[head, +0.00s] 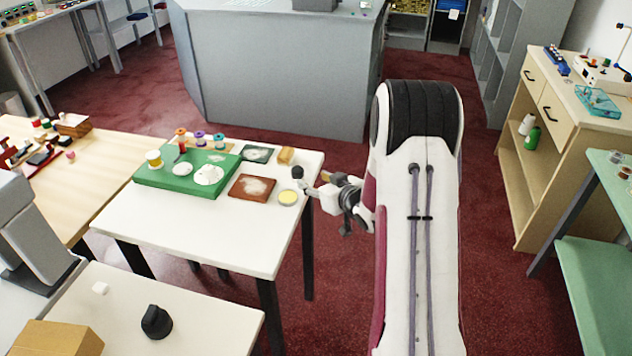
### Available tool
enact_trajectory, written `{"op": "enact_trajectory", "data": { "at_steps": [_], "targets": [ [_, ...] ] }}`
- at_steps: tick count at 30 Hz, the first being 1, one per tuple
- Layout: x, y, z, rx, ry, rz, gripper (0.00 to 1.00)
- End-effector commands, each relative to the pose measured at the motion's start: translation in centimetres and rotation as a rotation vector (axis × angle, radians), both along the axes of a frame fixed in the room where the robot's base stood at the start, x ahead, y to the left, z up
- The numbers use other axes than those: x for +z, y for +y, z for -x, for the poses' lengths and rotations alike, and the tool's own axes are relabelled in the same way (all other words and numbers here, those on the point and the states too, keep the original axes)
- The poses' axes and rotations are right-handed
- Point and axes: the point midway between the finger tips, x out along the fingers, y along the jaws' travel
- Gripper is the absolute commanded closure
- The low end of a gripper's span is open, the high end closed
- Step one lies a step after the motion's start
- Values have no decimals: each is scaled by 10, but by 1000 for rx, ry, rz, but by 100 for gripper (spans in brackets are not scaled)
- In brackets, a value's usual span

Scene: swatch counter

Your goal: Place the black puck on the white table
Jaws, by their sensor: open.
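A small dark round thing (297,171) shows at the right edge of the white table (190,238), right by my gripper (306,187). I cannot tell whether it is the black puck or part of the gripper. My gripper is open, at the right edge of this table; its fingers are small and partly unclear. A larger squat black object (156,322) with a raised top stands on a second white table (215,325) in the foreground, well apart from the gripper.
On the white table are a green mat (150,178) with pots and white discs, a brown tray (252,188), a dark tray (257,153), a yellow-topped tin (288,197) and a tan block (286,155). Its front part is clear. A cardboard box (58,338) stands in the foreground.

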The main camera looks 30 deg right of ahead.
Motion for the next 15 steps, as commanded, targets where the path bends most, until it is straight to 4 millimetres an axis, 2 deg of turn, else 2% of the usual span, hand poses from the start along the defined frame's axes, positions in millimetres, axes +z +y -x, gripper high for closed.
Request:
{"op": "enact_trajectory", "data": {
  "at_steps": [8,15],
  "targets": [
    [7,2,0,-5,9,12,55],
    [36,10,3,-28,52,55,55]
  ]
}}
